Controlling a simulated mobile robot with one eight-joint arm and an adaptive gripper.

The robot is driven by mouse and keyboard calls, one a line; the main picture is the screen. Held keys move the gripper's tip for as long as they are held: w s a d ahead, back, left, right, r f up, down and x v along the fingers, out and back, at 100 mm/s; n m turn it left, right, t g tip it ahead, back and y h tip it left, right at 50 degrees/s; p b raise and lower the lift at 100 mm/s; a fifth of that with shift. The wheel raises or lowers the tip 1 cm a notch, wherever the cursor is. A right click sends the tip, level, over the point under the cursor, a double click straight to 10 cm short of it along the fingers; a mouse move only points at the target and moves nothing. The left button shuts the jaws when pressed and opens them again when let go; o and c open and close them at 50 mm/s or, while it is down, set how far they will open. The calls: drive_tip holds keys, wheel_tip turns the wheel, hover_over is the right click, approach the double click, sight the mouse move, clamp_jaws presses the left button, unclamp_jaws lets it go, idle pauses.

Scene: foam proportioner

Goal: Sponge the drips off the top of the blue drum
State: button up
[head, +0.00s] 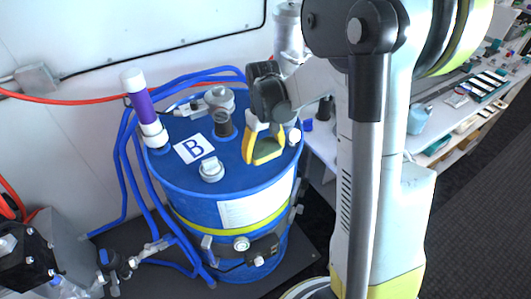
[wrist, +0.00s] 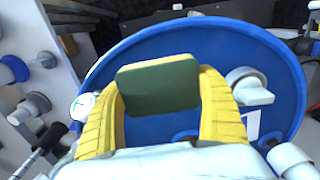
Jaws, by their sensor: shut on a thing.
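The blue drum (head: 185,190) stands upright in the head view, with its top facing up. Its blue top also fills much of the wrist view (wrist: 275,75). My gripper (head: 265,155), with yellow fingers, is over the right part of the drum top. In the wrist view my gripper (wrist: 158,75) is shut on a sponge (wrist: 158,90) with a dark green face, held between both fingers. I cannot tell whether the sponge touches the top. No drips can be made out clearly; the fingers and sponge hide part of the surface.
The drum top carries a white card marked B (head: 193,148), a white cap (head: 211,169), a metal fitting (head: 220,105) and a purple-and-white tube (head: 140,105). Blue hoses (head: 123,170) run along the left. A cluttered bench (head: 460,110) stands at the right.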

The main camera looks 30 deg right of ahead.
drive_tip(key=shift+r+p, duration=0.5)
drive_tip(key=shift+r, duration=0.55)
